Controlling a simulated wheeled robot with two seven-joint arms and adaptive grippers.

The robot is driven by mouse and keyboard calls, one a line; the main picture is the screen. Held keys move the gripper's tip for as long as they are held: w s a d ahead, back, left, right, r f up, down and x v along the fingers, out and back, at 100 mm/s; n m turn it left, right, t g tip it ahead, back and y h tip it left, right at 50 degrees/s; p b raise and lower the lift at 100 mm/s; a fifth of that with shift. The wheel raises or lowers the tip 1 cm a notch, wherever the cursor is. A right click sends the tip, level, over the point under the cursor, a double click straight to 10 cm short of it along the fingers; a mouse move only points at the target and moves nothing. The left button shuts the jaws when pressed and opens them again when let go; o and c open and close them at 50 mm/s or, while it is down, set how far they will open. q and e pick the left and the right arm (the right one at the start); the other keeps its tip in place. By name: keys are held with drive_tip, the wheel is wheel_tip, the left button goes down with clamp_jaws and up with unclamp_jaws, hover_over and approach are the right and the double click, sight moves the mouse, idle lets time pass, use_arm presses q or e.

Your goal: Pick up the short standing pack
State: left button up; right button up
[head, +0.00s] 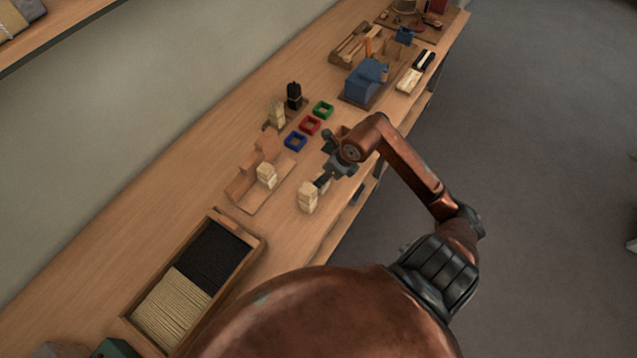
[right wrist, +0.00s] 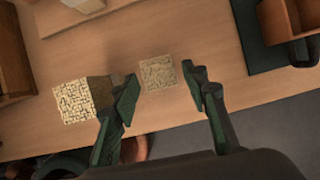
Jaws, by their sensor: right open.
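A short pale pack (right wrist: 158,73) stands on the bench, seen from above in the right wrist view, past and between my right gripper's fingertips. In the head view it is a pale sliver (head: 325,186), mostly hidden by the gripper. My right gripper (right wrist: 166,82) is open and empty above it; it also shows in the head view (head: 328,162). A taller pale pack (head: 307,198) stands close beside the short one; in the right wrist view it (right wrist: 82,99) is just left of the left finger. I cannot tell whether they touch. My left gripper is out of view.
A wooden fixture (head: 243,190) with a pale pack (head: 267,174) stands to the left. Blue, red and green square rings (head: 310,125) lie behind. A divided box (head: 256,252) of dark and pale bristles is nearer. The bench's edge is close on the right.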

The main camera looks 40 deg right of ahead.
drive_tip(key=x, duration=0.2)
drive_tip(key=shift+s+a+f, duration=0.1)
drive_tip(key=shift+s+f, duration=0.05)
drive_tip(key=shift+f, duration=0.35)
drive_tip(key=shift+x, duration=1)
drive_tip(key=c, duration=0.6)
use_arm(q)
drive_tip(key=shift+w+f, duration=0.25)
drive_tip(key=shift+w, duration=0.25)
use_arm(e)
drive_tip(key=c, duration=0.3)
